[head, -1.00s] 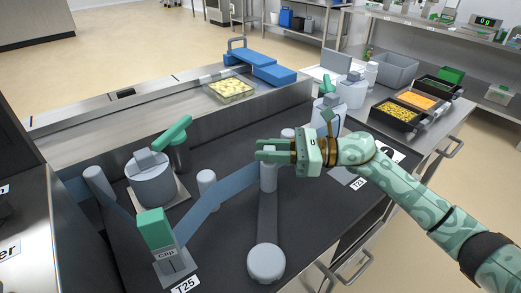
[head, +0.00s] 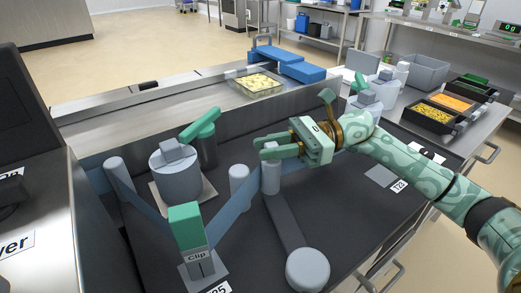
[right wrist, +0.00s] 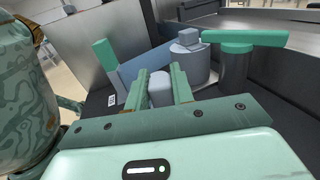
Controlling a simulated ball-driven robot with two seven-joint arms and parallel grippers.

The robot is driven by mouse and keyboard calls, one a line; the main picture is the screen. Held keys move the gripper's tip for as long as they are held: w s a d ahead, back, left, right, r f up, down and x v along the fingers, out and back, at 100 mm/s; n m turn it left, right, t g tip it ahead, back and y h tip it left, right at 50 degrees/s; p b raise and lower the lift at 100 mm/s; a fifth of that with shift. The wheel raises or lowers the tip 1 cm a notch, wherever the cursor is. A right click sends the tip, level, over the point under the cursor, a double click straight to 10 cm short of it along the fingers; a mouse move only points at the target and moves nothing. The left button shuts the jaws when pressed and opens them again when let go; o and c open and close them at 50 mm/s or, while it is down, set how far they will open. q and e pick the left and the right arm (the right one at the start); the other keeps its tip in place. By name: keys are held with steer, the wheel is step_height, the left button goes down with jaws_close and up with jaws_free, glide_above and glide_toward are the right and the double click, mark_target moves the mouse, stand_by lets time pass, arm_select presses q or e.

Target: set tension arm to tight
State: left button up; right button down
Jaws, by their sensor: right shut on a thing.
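The tension arm (head: 285,220) is a dark grey bar on the black deck, with a light round hub (head: 307,270) at its near end and an upright grey post (head: 271,180) at its far end. My right gripper (head: 267,148) is shut on the top of that post. In the right wrist view the post (right wrist: 160,90) stands between the two green fingers. A blue film band (head: 232,208) runs from near the green-topped clip (head: 186,228) toward the post; its path behind the gripper is hidden. My left gripper is not in view.
A grey drum (head: 176,178) and a green-handled post (head: 203,135) stand left of the gripper. A shorter grey post (head: 239,180) stands close to the tension arm. A tray of yellow food (head: 258,84) sits on the conveyor behind. The deck right of the arm is mostly clear.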

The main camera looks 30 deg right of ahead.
steer(key=shift+r, duration=0.1)
stand_by(0.3)
steer(key=c, duration=1.5)
jaws_free()
steer(key=o, duration=0.3)
steer(key=shift+w+a, duration=0.15)
steer(key=shift+a, duration=0.05)
steer(key=shift+d, duration=0.1)
